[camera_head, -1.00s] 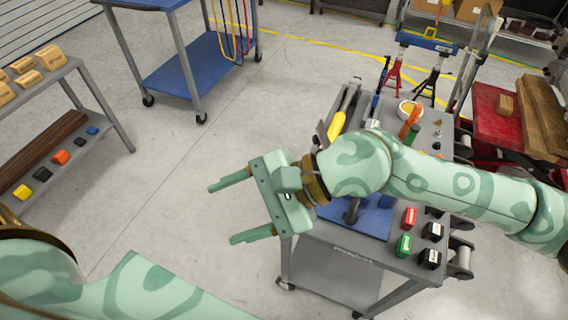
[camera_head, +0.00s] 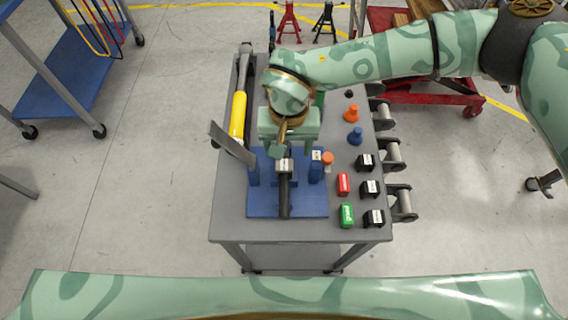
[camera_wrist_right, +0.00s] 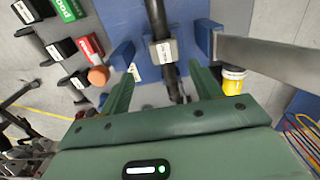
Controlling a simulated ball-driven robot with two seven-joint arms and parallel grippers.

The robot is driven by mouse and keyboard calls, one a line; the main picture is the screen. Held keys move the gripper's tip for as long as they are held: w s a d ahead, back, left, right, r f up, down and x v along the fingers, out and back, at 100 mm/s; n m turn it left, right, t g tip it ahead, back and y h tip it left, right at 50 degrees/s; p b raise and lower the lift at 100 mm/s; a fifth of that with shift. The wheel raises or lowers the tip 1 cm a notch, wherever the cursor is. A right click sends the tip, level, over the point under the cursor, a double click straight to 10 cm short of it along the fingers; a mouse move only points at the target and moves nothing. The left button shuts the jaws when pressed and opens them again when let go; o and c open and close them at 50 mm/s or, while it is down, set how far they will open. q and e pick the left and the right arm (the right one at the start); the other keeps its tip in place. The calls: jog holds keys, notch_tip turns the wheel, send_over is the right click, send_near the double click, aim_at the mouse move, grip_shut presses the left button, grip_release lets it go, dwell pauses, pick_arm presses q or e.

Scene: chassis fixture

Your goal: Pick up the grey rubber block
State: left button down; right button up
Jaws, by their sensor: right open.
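A small grey block (camera_head: 284,166) with a white label sits on a dark bar over the blue fixture plate (camera_head: 262,205); I take it to be the grey rubber block. It shows in the right wrist view (camera_wrist_right: 163,47), across the dark bar. My right gripper (camera_head: 288,148) is above the fixture, just behind the block in the head view. Contact cannot be told. My left gripper is not in view.
A grey upright bar (camera_head: 232,143) stands tilted left of the block, and a blue post (camera_head: 316,168) stands right. Red (camera_head: 343,184), green (camera_head: 346,215) and several black labelled blocks lie on the grey cart (camera_head: 228,215). A yellow-handled tool (camera_head: 238,115) lies at the left.

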aim_at(284, 162)
notch_tip(284, 162, down, 3)
jog(key=shift+s+a+r, duration=0.1)
jog(key=shift+s+r, duration=0.05)
jog(key=shift+r, duration=0.05)
jog(key=f, duration=0.3)
jog(key=f+b, duration=0.1)
jog(key=shift+a+f, duration=0.3)
jog(key=c, duration=1.3)
jog(key=shift+o, duration=0.2)
jog(key=shift+r, duration=0.15)
jog(key=shift+r, duration=0.25)
notch_tip(284, 162, up, 3)
jog(key=shift+f+p, duration=0.2)
jog(key=shift+p, duration=0.1)
jog(key=s+a+r+p, duration=0.1)
jog(key=s+a+r, duration=0.8)
jog(key=s, duration=0.1)
jog(key=shift+s+r, duration=0.35)
